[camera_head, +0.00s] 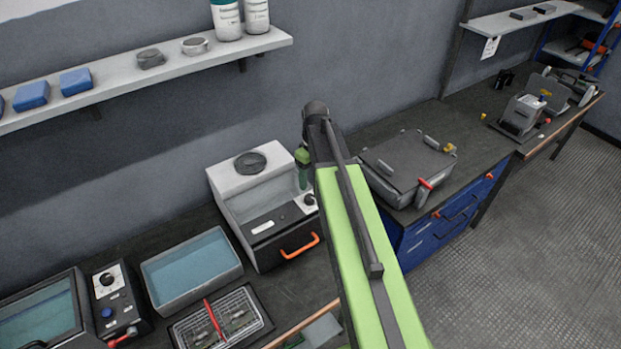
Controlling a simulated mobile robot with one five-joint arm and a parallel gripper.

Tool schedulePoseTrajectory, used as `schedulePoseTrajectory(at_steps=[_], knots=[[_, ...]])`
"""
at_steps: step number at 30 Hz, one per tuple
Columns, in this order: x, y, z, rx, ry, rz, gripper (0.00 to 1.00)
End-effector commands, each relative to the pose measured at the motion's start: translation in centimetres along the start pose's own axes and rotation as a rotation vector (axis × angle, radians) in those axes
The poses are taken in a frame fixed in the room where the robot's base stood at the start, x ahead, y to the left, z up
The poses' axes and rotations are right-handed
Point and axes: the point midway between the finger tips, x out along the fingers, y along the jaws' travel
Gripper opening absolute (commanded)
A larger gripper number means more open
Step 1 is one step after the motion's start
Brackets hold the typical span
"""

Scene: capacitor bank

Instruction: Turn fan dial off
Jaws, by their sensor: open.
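A white fan box (225,178) with a round dark vent on top, a clear hood and a dark front panel stands on the bench at the centre. A black dial (310,200) on a small white plate is at the right end of its front panel. The direction of the dial's pointer is too small to read. My green-and-black arm crosses the view from the lower right. The green end with my gripper (303,178) hangs down just above the dial, partly behind the arm. Its fingertips are small and unclear, and contact with the dial cannot be told.
An orange handle (300,246) sticks out below the dial. A black control box (118,300) with another dial, a blue-lined tray (192,268) and a wire-topped tray (222,318) are to the left. A grey lidded case (408,165) stands right of my arm. A shelf (140,72) runs above.

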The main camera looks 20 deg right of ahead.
Motion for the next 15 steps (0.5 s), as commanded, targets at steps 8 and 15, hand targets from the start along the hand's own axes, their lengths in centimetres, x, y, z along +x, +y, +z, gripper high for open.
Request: schedulePoseTrajectory(at_steps=[8,15], knots=[[-7.3,-0.1,0.0,0.0,0.0,0.0,0.59],[-9.2,0.0,0.0,0.0,0.0,0.0,0.59]])
